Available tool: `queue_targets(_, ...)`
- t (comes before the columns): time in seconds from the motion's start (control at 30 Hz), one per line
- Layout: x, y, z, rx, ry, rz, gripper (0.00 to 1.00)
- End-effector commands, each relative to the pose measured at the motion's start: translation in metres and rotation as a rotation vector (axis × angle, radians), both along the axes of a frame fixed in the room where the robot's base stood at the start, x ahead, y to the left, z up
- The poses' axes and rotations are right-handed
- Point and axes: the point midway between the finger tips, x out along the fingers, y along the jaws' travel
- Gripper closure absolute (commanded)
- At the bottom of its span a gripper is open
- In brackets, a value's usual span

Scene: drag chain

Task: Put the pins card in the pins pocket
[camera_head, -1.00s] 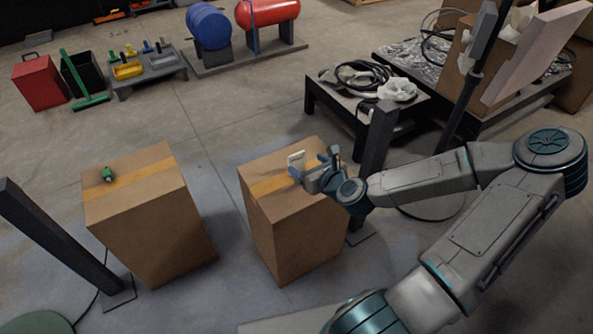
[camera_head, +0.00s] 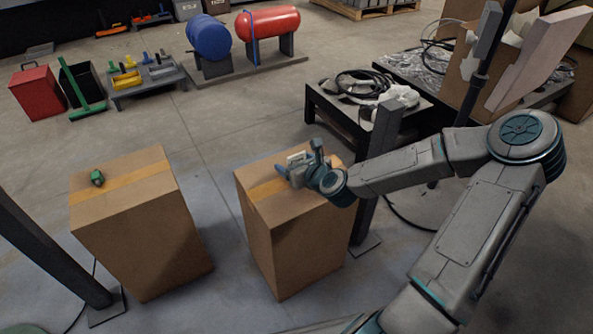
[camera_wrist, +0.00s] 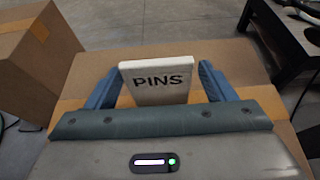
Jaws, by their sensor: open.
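The pins card (camera_wrist: 157,82) is a pale block with "PINS" in dark letters. It stands up on the right-hand cardboard box (camera_head: 290,215) and also shows as a small pale shape in the head view (camera_head: 297,157). My gripper (camera_wrist: 158,92) is open, with one blue finger on each side of the card and a visible gap to each. In the head view my gripper (camera_head: 300,165) is low over the box top, and the card's lower part is hidden. I cannot make out a pins pocket in either view.
A second cardboard box (camera_head: 140,225) with a small green object (camera_head: 97,178) stands to the left. A dark post (camera_head: 375,180) rises close to the right of the card's box. A low black table (camera_head: 345,115) with cables is behind. Floor is clear between the boxes.

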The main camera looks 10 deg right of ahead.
Motion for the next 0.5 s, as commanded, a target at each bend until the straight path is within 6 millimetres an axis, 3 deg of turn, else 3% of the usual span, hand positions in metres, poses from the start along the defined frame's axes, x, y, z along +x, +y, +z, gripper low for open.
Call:
queue_targets(0.1, 0.0091, 0.0036, -0.0051, -0.001, 0.0, 0.001, 0.24)
queue_targets(0.37, 0.011, 0.0042, -0.0044, -0.001, 0.001, 0.001, 0.24)
queue_targets(0.5, 0.0109, 0.0041, -0.0044, -0.001, 0.0, 0.001, 0.6)
